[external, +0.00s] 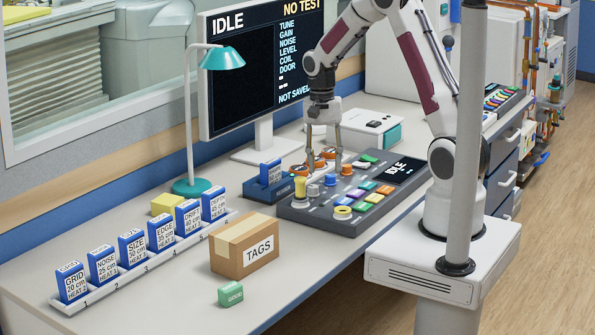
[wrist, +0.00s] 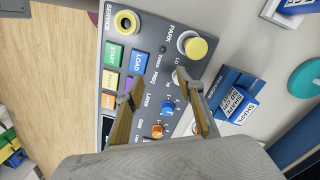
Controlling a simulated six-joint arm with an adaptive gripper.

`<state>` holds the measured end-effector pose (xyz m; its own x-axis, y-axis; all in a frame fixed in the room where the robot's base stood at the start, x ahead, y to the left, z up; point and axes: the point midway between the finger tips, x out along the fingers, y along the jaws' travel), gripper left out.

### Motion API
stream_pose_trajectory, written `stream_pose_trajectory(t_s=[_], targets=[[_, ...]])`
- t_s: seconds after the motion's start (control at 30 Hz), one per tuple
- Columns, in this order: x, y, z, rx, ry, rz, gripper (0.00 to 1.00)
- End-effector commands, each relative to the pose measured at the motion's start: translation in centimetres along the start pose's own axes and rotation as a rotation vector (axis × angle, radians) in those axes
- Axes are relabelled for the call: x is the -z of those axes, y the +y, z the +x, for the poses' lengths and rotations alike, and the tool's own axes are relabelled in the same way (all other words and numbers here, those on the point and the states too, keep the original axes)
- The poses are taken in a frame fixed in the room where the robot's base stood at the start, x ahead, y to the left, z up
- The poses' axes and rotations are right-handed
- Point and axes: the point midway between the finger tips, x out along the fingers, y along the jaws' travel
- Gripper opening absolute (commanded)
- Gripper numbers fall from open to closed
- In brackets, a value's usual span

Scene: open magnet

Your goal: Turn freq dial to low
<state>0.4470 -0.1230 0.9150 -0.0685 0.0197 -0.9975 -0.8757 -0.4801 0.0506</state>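The control panel (external: 345,219) lies on the bench. Its freq dial is a small grey knob (external: 313,191) beside the yellow park knob (external: 300,192). In the wrist view the freq dial (wrist: 175,77) shows beside the FREQ lettering, partly covered by my right fingertip; its pointer cannot be read. A "LO" mark is printed near it. My gripper (external: 324,161) points down over the back part of the panel, fingers apart and nothing between them. In the wrist view my gripper (wrist: 160,82) straddles the FREQ lettering. Contact with the dial cannot be told.
A blue knob (external: 330,180) and an orange knob (external: 346,169) stand in the same row. Coloured buttons (external: 367,186) fill the panel's front. The monitor (external: 258,70) reads IDLE. A blue holder (external: 268,184) and the TAGS box (external: 244,246) stand left of the panel.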

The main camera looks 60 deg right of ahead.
Motion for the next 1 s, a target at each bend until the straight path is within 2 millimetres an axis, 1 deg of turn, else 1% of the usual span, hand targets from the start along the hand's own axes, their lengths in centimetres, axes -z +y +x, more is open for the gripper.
stream_pose_trajectory(t_s=[0.03,0.1,0.17,0.3,0.5,0.7,1.0], targets=[[0.7,-0.5,0.5,0.000,0.000,0.050,0.38],[1.5,-1.1,0.9,0.005,0.004,0.123,0.38],[2.1,-1.8,0.9,0.015,0.012,0.185,0.38],[3.3,-3.0,-0.1,0.049,0.035,0.325,0.38],[3.5,-3.3,-0.2,0.062,0.038,0.462,0.38],[3.5,-3.3,-0.2,0.063,0.037,0.503,0.38],[3.5,-3.2,-0.2,0.062,0.036,0.501,0.38]])
